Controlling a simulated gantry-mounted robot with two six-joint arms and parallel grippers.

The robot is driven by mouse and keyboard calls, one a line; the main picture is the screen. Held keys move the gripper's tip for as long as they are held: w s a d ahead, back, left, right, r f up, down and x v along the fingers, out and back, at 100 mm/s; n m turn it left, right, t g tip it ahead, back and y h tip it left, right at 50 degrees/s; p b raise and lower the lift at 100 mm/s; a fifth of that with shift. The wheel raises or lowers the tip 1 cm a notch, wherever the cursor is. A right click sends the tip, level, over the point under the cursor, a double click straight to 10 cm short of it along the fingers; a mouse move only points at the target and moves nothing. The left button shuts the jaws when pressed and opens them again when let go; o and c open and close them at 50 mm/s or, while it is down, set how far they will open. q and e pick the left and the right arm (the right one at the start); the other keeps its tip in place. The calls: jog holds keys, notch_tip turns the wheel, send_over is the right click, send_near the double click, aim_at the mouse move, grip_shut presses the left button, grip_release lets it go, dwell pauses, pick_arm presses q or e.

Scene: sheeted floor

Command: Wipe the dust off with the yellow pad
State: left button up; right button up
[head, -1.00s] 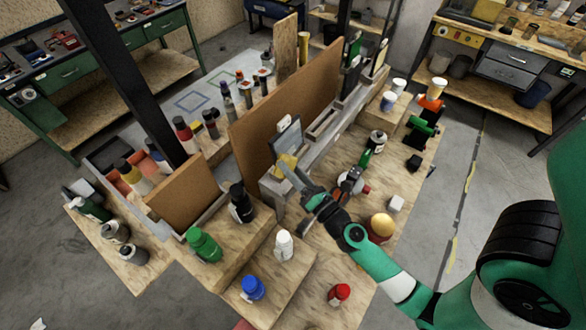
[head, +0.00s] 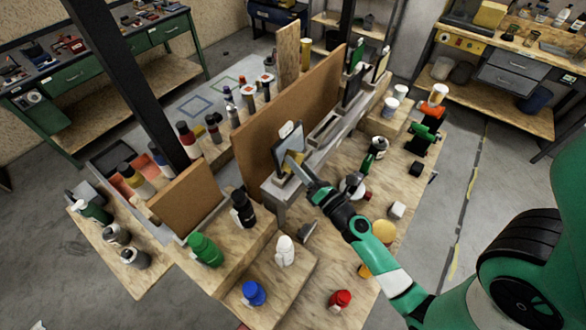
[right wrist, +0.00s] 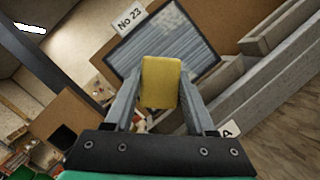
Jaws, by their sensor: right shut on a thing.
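My right gripper (head: 293,161) is shut on the yellow pad (right wrist: 161,82), with one finger on each side of it in the right wrist view. The pad also shows in the head view (head: 290,168), partly hidden by the fingers. It is in front of a grey framed panel (right wrist: 165,45) whose face has pale streaks. A "No 23" tag (right wrist: 128,20) is at the panel's upper edge. The panel (head: 290,140) stands upright on the grey ledge before the brown board. I cannot tell whether the pad touches it. My left gripper is not in view.
The brown board (head: 250,145) rises behind the panel.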

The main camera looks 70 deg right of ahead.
aim_at(278, 153)
jog(key=shift+s+d+p, duration=0.15)
jog(key=shift+s+d, duration=0.1)
jog(key=shift+d, duration=0.8)
jog(key=shift+s+d+p, duration=0.15)
jog(key=shift+s+d, duration=0.1)
jog(key=shift+d, duration=0.8)
jog(key=shift+s+d, duration=0.3)
jog(key=shift+d, duration=0.7)
jog(key=shift+s+d, duration=0.25)
jog(key=shift+d, duration=0.7)
jog(key=shift+w+r+p, duration=0.2)
jog(key=shift+r+p, duration=0.9)
jog(key=shift+p, duration=0.25)
jog(key=shift+a+f, duration=0.1)
jog(key=shift+w+a, duration=0.25)
jog(key=shift+a, duration=0.7)
jog(key=shift+w+a, duration=0.25)
jog(key=shift+a, duration=0.7)
jog(key=shift+w+a+f+b, duration=0.1)
jog(key=shift+w+a+b, duration=0.25)
jog(key=shift+a, duration=0.9)
jog(key=shift+w+a+r+b, duration=0.1)
jog(key=shift+w+a+b, duration=0.25)
jog(key=shift+a, duration=0.95)
jog(key=shift+w+a+f+b, duration=0.1)
jog(key=shift+w+a+b, duration=0.25)
jog(key=shift+a, duration=0.9)
jog(key=shift+w+r+p, duration=0.1)
jog(key=shift+r+p, duration=0.95)
jog(key=shift+r, duration=0.1)
